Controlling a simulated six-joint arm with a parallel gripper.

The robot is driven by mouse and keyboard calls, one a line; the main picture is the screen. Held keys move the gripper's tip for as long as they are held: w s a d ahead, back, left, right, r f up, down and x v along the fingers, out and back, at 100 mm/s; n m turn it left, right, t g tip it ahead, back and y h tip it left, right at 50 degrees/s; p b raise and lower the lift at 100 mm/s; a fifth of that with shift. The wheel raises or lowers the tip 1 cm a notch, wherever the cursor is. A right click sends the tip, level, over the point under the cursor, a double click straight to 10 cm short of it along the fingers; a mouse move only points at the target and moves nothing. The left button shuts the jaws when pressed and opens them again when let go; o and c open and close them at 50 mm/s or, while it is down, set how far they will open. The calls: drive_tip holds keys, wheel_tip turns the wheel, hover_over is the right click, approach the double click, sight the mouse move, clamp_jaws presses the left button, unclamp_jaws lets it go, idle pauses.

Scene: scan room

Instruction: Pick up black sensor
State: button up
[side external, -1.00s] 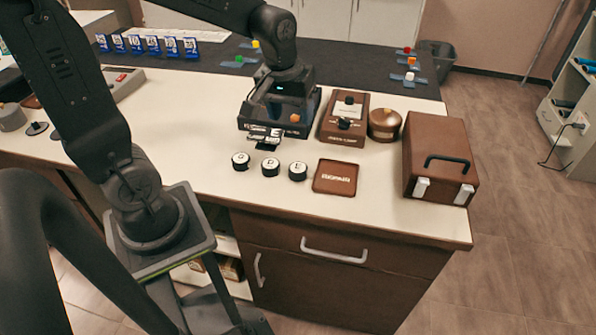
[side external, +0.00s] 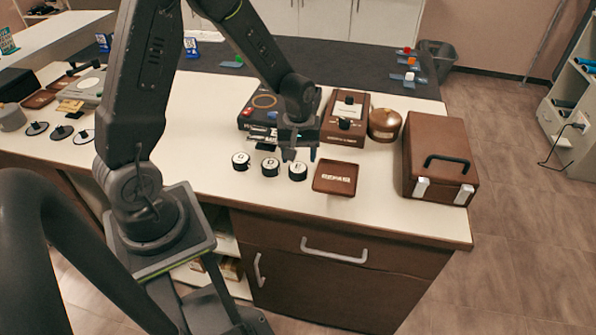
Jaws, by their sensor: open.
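Three short black cylinders with white lettered tops stand in a row on the cream counter: a left one (side external: 241,161), a middle one (side external: 270,167) and a right one (side external: 298,171). A small flat black piece (side external: 265,146) lies behind them, in front of a black box (side external: 258,108). I cannot tell which of these is the black sensor. My gripper (side external: 299,157) points down with its fingers apart, empty. Its tips appear just above or behind the right cylinder; the exact height is unclear. My wrist hides part of the black box.
A brown square pad (side external: 335,177) lies right of the cylinders. A brown device with knobs (side external: 346,118), a bronze round tin (side external: 384,124) and a brown case (side external: 438,158) stand farther right. Black discs (side external: 61,132) lie at left. The counter's front strip is clear.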

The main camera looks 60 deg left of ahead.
sight(298, 168)
drive_tip(key=shift+a+f, duration=0.2)
drive_tip(key=shift+f, duration=2.5)
drive_tip(key=shift+c, duration=0.2)
drive_tip(key=c, duration=0.6)
drive_tip(key=shift+r, duration=0.1)
